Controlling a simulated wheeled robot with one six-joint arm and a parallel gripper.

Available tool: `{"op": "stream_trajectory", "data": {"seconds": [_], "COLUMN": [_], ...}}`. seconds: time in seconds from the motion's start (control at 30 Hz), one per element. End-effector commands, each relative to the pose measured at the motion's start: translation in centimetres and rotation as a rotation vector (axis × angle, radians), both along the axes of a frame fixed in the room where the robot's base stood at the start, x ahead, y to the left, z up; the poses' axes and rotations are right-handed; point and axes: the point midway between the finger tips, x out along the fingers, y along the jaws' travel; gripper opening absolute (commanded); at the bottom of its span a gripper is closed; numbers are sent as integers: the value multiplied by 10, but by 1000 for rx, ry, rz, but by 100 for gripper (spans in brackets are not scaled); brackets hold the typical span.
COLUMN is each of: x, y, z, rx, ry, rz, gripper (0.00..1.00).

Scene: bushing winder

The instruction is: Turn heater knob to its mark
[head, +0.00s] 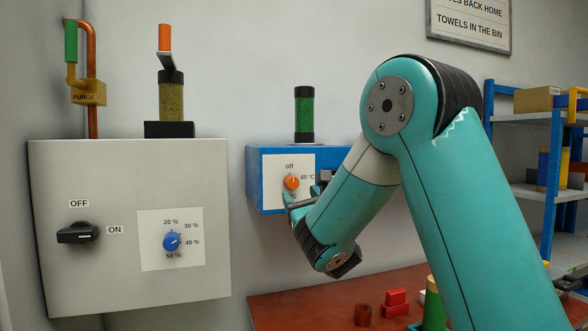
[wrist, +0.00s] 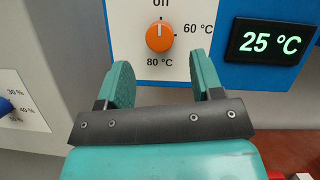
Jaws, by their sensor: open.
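The orange heater knob (wrist: 159,38) sits on a white dial plate (wrist: 122,32) on the front of a blue heater box (head: 252,180). In the wrist view, its white line points up at "off"; "60 °C" is to its right and "80 °C" below. The knob also shows in the head view (head: 292,182). My gripper (wrist: 163,75) is open, its two teal fingers apart and empty. It is in front of and slightly below the knob in the wrist view, with the knob between the finger lines but beyond the tips. Contact is not visible.
A dark display (wrist: 272,39) right of the knob reads 25 °C. A grey cabinet (head: 130,285) with a black switch (head: 78,233) and a blue percent knob (head: 171,241) stands left. Red blocks (head: 396,303) lie on the red-brown bench (head: 300,310) below.

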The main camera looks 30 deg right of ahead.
Motion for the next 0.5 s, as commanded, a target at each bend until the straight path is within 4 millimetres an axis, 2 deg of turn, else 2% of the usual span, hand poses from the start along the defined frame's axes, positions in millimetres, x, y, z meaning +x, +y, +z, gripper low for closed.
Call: {"op": "stream_trajectory", "data": {"seconds": [0.03, 0.2, 0.5], "x": [8, 30, 46], "y": [-2, -7, -11], "z": [11, 19, 20], "rx": [0, 0, 0], "ry": [2, 1, 0], "rz": [-1, 0, -1], "gripper": [60, 60, 60]}}
